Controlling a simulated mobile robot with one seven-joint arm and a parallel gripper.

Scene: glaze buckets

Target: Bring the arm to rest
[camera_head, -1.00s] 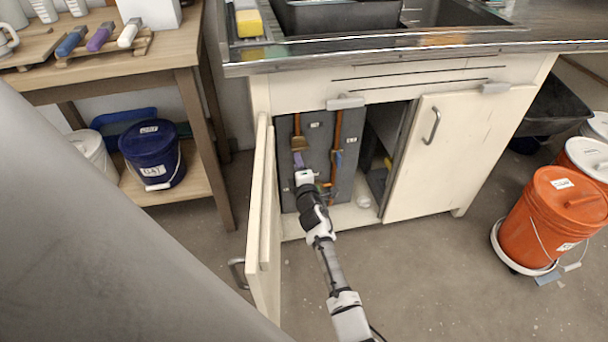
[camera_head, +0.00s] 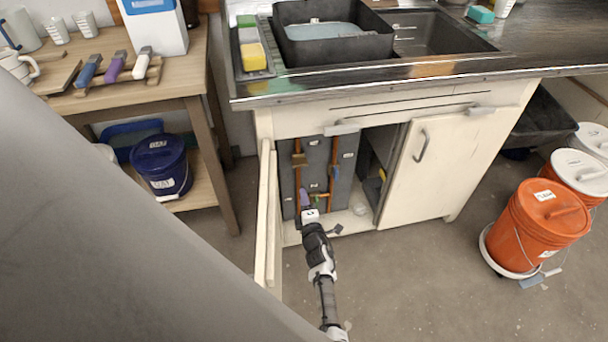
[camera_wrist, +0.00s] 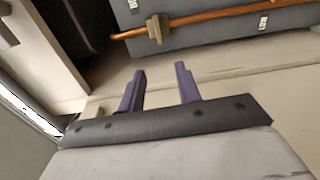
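My arm (camera_head: 320,258) reaches toward the open left side of the sink cabinet in the head view. My gripper (camera_head: 306,194) is at the cabinet's opening, in front of the grey back panel with copper pipes. In the wrist view the two purple fingers of my gripper (camera_wrist: 159,82) stand apart with nothing between them. Beyond the fingers are the pale cabinet floor (camera_wrist: 225,80), a copper pipe (camera_wrist: 220,15) and a brass valve fitting (camera_wrist: 158,29). The fingers appear clear of the pipe.
The open cabinet door (camera_head: 269,215) stands left of my arm; the closed door (camera_head: 440,165) is to the right. An orange bucket (camera_head: 540,225) sits on a wheeled base at right. A blue bucket (camera_head: 160,165) is on the left shelf. The floor between is clear.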

